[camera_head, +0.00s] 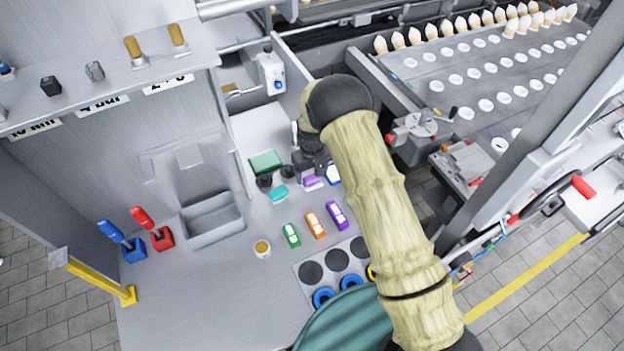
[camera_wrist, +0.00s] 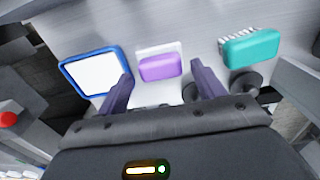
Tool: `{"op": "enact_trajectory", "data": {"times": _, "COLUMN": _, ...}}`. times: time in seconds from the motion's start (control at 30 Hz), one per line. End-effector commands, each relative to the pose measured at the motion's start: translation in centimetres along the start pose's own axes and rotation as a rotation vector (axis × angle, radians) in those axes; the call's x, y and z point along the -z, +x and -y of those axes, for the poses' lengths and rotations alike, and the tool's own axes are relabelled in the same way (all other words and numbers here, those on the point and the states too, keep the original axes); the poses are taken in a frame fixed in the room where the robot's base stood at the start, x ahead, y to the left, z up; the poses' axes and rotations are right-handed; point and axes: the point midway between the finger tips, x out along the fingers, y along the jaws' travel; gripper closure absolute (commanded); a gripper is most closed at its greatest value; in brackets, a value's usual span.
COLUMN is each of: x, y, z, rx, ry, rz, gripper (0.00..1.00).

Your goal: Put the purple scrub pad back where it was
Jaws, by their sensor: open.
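The purple scrub pad (camera_wrist: 158,67) shows in the wrist view, lying on or against a white square patch on the grey metal worktop. In the head view the pad (camera_head: 313,182) is a small purple shape just below my gripper (camera_head: 311,168), partly covered by it. My gripper is open, with its dark fingers to the left and right of the pad in the wrist view (camera_wrist: 162,72). Nothing is held between them. I cannot tell how high the fingertips are above the worktop or whether they touch the pad.
A blue-rimmed white square (camera_wrist: 95,77) lies left of the pad and a teal brush (camera_wrist: 251,48) lies right. A green pad (camera_head: 265,162) and green, orange and purple clips (camera_head: 315,225) lie nearby. A grey bin (camera_head: 212,219) stands left.

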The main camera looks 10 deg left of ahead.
Motion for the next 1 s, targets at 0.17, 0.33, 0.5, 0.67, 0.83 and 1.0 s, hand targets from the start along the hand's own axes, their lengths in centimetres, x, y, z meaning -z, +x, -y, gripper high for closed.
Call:
{"op": "enact_trajectory", "data": {"times": 0.17, "x": 0.1, "y": -2.6, "z": 0.0, "rx": 0.000, "ry": 0.000, "rz": -0.004, "gripper": 0.32}}
{"op": "enact_trajectory", "data": {"times": 0.33, "x": 0.1, "y": -5.4, "z": 0.0, "rx": 0.000, "ry": 0.001, "rz": -0.004, "gripper": 0.32}}
{"op": "enact_trajectory", "data": {"times": 0.5, "x": 0.0, "y": -7.7, "z": 0.0, "rx": 0.000, "ry": 0.000, "rz": -0.002, "gripper": 0.32}}
{"op": "enact_trajectory", "data": {"times": 0.67, "x": -0.1, "y": -8.5, "z": 0.0, "rx": 0.001, "ry": 0.001, "rz": 0.001, "gripper": 0.32}}
{"op": "enact_trajectory", "data": {"times": 0.83, "x": 0.0, "y": -8.6, "z": 0.0, "rx": 0.000, "ry": 0.001, "rz": 0.001, "gripper": 0.32}}
{"op": "enact_trajectory", "data": {"times": 1.0, "x": 0.0, "y": -8.6, "z": 0.0, "rx": 0.000, "ry": 0.001, "rz": 0.001, "gripper": 0.32}}
